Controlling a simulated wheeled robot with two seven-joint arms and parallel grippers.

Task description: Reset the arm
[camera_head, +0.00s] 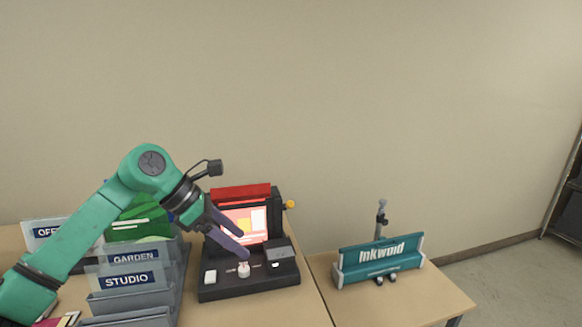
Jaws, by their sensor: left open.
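My left arm, green with dark joints, reaches in from the lower left. My left gripper (243,245) is open, with its two dark fingers spread and pointing down to the right. It shows in front of a black machine (207,291) with a red top and a lit screen. Nothing shows between the fingers; a small white knob on the machine's base appears just below the fingertips. I cannot tell whether the fingers touch the machine. My right gripper is not in view.
A grey sorter (128,302) with signs reading GARDEN and STUDIO stands left of the machine, partly behind my arm. A teal Inkwoid unit (379,258) stands on the right table (420,303). The wall behind is bare, and floor shows at right.

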